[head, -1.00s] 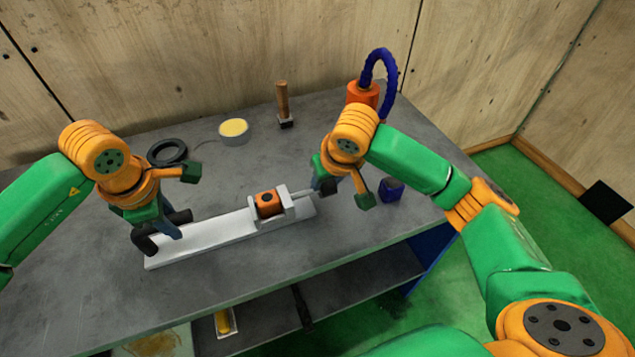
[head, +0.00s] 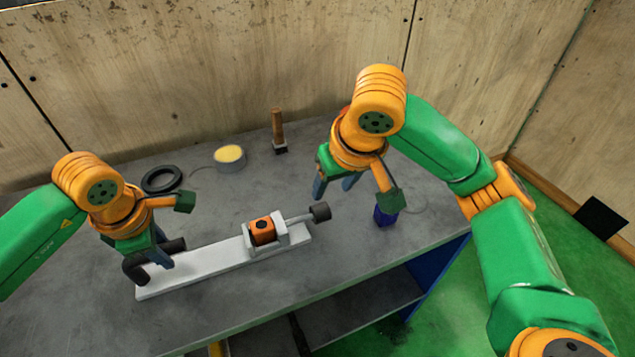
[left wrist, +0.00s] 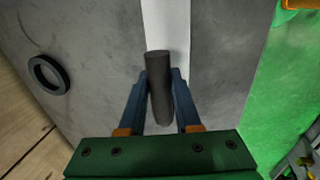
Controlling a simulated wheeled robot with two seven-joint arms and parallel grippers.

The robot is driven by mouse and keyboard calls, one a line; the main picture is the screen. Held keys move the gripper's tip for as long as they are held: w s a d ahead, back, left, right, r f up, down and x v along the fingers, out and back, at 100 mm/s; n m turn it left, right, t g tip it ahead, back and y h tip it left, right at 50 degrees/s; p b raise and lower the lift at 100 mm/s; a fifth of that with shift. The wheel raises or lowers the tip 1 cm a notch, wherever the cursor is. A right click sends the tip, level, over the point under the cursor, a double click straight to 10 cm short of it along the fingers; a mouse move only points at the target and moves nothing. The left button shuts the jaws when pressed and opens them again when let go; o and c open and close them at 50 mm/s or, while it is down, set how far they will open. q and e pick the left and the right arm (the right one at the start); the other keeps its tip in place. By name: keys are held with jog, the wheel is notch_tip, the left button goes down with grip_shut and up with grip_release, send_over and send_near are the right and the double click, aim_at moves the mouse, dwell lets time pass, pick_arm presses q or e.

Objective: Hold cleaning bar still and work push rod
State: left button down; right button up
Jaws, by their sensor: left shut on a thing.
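In the head view my left gripper (head: 157,263) hides part of the bar. The push rod (head: 298,218) sticks out of the right end of the base, past an orange block (head: 262,231), and ends in a black knob (head: 320,211). My right gripper (head: 335,187) is open and empty, apart from the knob and above and behind it in the picture.
A black ring (head: 162,180), a yellow-topped round tin (head: 229,158) and a wooden-handled tool (head: 278,130) stand at the back. A blue cup (head: 384,217) is close beside my right arm.

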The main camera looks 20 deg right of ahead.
dwell(0.4)
pick_arm(q)
jog(key=c, duration=0.5)
grip_release()
jog(key=r, duration=0.4)
jog(key=s+r, duration=0.1)
jog(key=r, duration=0.3)
jog(key=s+r, duration=0.1)
jog(key=r, duration=0.2)
jog(key=shift+s+r, duration=0.15)
jog(key=shift+r, duration=0.25)
jog(key=shift+f, duration=0.1)
